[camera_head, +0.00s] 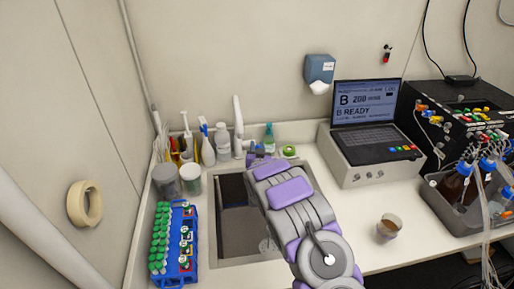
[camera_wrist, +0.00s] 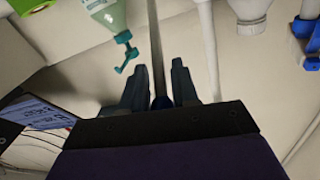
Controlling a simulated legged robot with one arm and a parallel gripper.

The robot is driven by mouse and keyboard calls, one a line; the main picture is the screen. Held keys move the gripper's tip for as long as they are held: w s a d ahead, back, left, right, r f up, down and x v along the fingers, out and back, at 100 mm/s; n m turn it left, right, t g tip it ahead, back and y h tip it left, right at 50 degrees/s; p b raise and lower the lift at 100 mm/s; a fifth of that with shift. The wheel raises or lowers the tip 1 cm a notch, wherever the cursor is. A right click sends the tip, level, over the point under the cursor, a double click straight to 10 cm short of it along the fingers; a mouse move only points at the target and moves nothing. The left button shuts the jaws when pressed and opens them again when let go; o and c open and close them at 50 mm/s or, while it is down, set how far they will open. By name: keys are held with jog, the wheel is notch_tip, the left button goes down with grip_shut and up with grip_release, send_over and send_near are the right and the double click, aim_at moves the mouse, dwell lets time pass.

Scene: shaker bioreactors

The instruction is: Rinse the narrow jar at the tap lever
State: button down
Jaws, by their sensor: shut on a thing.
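My gripper (camera_head: 258,152) is at the far edge of the sink, near the base of the white upright tap (camera_head: 238,125). In the wrist view my gripper (camera_wrist: 160,85) is shut on a thin dark rod (camera_wrist: 157,55), which looks like the tap lever. The rod runs up out of that view between the two fingers. A clear glass vessel (camera_head: 267,245), perhaps the narrow jar, shows in the sink's near right part, partly hidden by my arm. No water stream can be made out.
The sink (camera_head: 222,262) has a blue rack (camera_head: 188,275) of green-capped tubes on its left. Bottles, including a teal one (camera_head: 268,138), crowd behind it. A laptop (camera_head: 365,115) on a grey box and a brown cup (camera_head: 388,227) are on the right. Bench around the cup is clear.

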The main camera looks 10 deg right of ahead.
jog(key=shift+s+f+t, duration=0.3)
jog(key=shift+f+t, duration=0.1)
jog(key=shift+f, duration=0.1)
jog(key=shift+s+f+t, duration=0.25)
jog(key=shift+f+t, duration=0.15)
jog(key=shift+f, duration=0.1)
jog(key=c, duration=1.1)
grip_release()
jog(key=shift+c, duration=0.2)
jog(key=shift+s, duration=0.15)
jog(key=s+a+f+p, duration=0.1)
jog(key=s+a+f, duration=0.1)
jog(key=s, duration=1.4)
jog(key=shift+s+f, duration=0.35)
jog(key=shift+s, duration=0.05)
jog(key=shift+w, duration=0.1)
